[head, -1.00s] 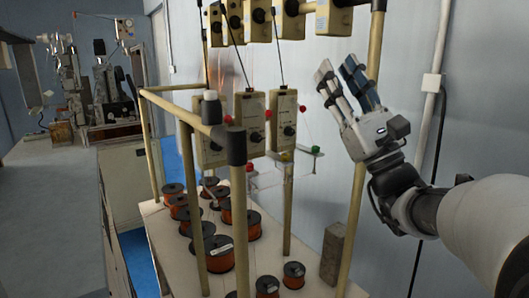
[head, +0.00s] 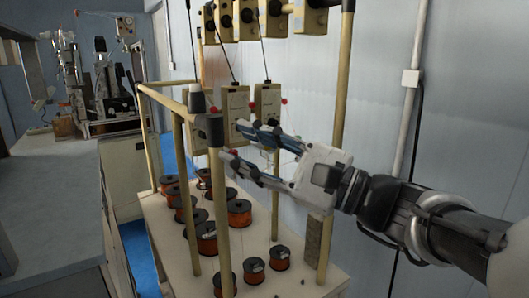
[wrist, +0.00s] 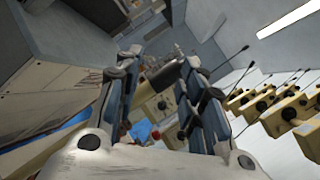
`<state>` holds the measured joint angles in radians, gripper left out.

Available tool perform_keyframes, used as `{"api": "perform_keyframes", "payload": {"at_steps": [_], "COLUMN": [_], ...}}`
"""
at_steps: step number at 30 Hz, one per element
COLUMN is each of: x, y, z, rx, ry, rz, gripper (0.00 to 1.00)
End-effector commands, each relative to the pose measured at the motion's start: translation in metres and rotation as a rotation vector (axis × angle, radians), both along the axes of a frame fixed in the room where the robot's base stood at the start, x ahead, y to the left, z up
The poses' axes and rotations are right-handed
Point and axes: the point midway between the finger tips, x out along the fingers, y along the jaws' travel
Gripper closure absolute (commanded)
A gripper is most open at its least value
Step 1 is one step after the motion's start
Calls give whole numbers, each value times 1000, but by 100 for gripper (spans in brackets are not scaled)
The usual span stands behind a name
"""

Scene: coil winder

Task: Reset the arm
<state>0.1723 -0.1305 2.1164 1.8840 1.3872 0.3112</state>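My gripper (head: 240,142) is in front of the coil winder's yellow frame (head: 217,190) in the head view, pointing left. Its two fingers are spread apart with nothing between them. In the wrist view my gripper (wrist: 155,85) shows the same gap between its fingers. My arm reaches in from the right edge of the head view. The fingers overlap the lower tensioner boxes (head: 236,108) in the picture; I cannot tell whether they touch them.
Several copper wire spools (head: 240,212) stand on the white table (head: 165,235) below. Upper tensioner boxes (head: 275,18) hang along the frame. A grey block (head: 313,243) stands by the rear post. A wall conduit (head: 405,110) runs at right. A long counter (head: 45,200) lies left.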

Motion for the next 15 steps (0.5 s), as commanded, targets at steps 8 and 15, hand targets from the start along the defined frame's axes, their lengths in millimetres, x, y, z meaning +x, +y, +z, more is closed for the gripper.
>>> {"api": "perform_keyframes", "payload": {"at_steps": [8,15], "x": [-111,-177], "y": [22,-56], "z": [-148,-252], "rx": [-750,-1408], "ry": [-89,-280], "rz": [174,331], "gripper": [63,63]}}
